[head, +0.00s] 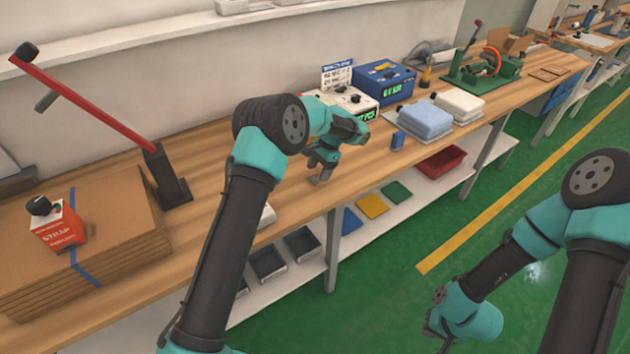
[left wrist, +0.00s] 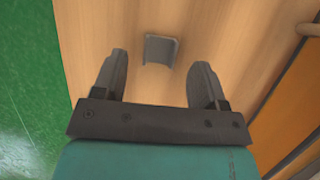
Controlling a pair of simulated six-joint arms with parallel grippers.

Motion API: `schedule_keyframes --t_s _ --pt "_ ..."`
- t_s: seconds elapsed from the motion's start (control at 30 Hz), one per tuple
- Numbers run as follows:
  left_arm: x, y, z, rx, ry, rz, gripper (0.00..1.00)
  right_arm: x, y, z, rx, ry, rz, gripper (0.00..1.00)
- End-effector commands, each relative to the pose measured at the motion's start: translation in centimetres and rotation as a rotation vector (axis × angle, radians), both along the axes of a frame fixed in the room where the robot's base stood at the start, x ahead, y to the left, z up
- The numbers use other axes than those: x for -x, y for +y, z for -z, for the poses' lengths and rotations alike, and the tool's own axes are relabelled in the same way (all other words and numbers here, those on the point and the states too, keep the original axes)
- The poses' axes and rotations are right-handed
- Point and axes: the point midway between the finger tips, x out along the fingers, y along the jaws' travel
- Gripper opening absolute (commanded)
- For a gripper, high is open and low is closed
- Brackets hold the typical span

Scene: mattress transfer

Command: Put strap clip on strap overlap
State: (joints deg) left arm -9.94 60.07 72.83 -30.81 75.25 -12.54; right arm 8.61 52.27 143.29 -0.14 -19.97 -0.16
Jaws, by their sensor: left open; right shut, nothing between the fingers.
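The strap clip (left wrist: 161,50) is a small grey channel-shaped piece lying on the wooden bench. In the left wrist view it lies just beyond my left gripper (left wrist: 158,78), roughly centred between the two open fingers, which do not visibly touch it. In the head view my left gripper (head: 321,172) points down close to the bench top. A blue strap (head: 84,271) runs over the cardboard stack (head: 115,215) at the left. The strap overlap cannot be made out clearly. My right gripper (head: 438,328) is low at the bottom right, over the floor, shut and partly cut off.
A red and white box (head: 60,228) stands on the cardboard over the strap line. A red-handled lever tool (head: 110,110) stands behind the stack. Bench between stack and left gripper looks mostly clear.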

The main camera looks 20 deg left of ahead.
Motion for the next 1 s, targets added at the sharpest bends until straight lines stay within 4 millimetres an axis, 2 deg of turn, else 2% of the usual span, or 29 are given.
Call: schedule_keyframes --t_s 0.1,0.2,0.7,1.0 --pt "0.5 0.4 1.5 0.000 0.001 0.000 0.66 0.0 0.0 0.0 0.000 0.000 0.000 0.00" --pt "0.7 0.6 2.1 -0.001 0.001 0.000 0.66 0.0 0.0 0.0 0.000 0.000 0.000 0.00" --pt "0.7 0.5 2.1 0.000 0.000 0.000 0.65 0.0 0.0 0.0 0.000 0.000 0.000 0.00" --pt "0.7 0.5 2.1 0.000 0.000 0.000 0.36 0.0 0.0 0.0 0.000 0.000 0.000 0.00"
